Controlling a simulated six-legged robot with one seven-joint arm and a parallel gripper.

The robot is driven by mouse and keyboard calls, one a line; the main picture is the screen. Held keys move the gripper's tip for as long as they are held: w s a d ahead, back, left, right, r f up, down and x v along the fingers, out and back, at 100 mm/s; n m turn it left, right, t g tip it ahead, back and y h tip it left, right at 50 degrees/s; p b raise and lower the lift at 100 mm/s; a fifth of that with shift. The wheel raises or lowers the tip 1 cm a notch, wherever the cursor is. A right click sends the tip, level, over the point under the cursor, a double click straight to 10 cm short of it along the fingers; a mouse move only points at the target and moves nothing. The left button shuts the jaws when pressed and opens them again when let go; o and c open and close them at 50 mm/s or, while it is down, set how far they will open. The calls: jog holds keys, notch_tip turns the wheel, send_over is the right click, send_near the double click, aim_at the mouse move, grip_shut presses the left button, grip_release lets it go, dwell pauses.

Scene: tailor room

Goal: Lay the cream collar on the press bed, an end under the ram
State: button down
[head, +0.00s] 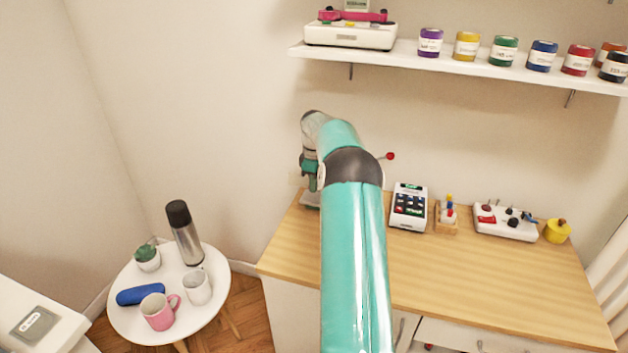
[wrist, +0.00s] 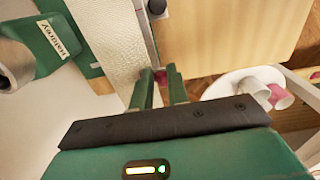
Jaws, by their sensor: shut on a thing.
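A cream textured strip (wrist: 115,35), which looks like the collar, runs from the top of the wrist view down to my gripper (wrist: 160,80). The left finger overlaps the strip's lower edge. A green press body (wrist: 85,25) with a label and a silver cylinder (wrist: 15,60) are at left. I cannot tell whether the strip touches the bed or lies under the ram. In the head view my arm hides most of the press; a red-knobbed lever (head: 390,156) sticks out beside it.
The wooden desk (head: 480,285) holds a dark-keyed device (head: 408,206), a small wooden rack (head: 446,216), a white tool tray (head: 505,222) and a yellow pot (head: 557,231). The desk front is clear. A round white table (head: 215,310) with mugs and a flask (head: 184,232) stands left.

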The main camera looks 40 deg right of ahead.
jog(key=shift+w+d+f, duration=0.1)
jog(key=shift+f, duration=2.35)
jog(key=shift+f, duration=0.5)
jog(key=c, duration=1.3)
grip_release()
jog(key=shift+r, duration=0.15)
notch_tip(320, 180, up, 14)
jog(key=shift+f, duration=0.25)
